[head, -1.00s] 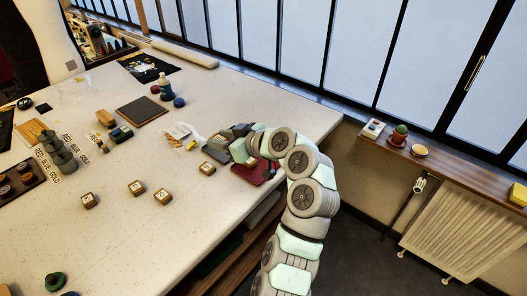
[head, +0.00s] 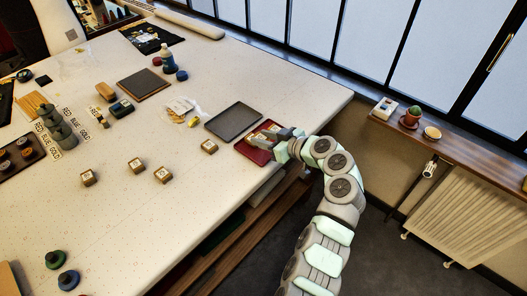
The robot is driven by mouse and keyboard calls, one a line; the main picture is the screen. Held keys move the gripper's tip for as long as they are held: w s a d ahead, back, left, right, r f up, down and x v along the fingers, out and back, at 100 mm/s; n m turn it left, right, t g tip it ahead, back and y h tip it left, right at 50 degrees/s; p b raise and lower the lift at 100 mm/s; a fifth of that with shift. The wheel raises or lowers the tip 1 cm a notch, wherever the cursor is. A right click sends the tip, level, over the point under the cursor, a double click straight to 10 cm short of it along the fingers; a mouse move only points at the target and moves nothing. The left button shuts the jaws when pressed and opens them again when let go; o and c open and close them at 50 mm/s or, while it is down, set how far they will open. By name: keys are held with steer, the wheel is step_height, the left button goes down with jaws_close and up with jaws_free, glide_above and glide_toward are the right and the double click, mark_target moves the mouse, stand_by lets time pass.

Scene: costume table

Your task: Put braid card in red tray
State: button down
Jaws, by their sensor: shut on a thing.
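The red tray (head: 250,153) lies at the table's right edge, with its right part covered by my arm. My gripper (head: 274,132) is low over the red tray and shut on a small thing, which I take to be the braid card. The card is mostly hidden by the fingers, and I cannot tell whether it touches the tray floor. A small pale and yellowish patch shows beside the fingertips at the tray's far side.
An empty dark grey tray (head: 234,121) lies just left of the red tray. A clear bag (head: 181,106) with small items and several wooden number blocks (head: 209,146) are further left. A brown-edged dark board (head: 143,84) lies behind.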

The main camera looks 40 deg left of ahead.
mark_target(263, 157)
steer(key=shift+w+f, duration=0.1)
steer(key=shift+f, duration=2.95)
steer(key=shift+f+b, duration=0.1)
steer(key=shift+b, duration=0.2)
steer(key=shift+f, duration=0.1)
steer(key=c, duration=1.3)
jaws_free()
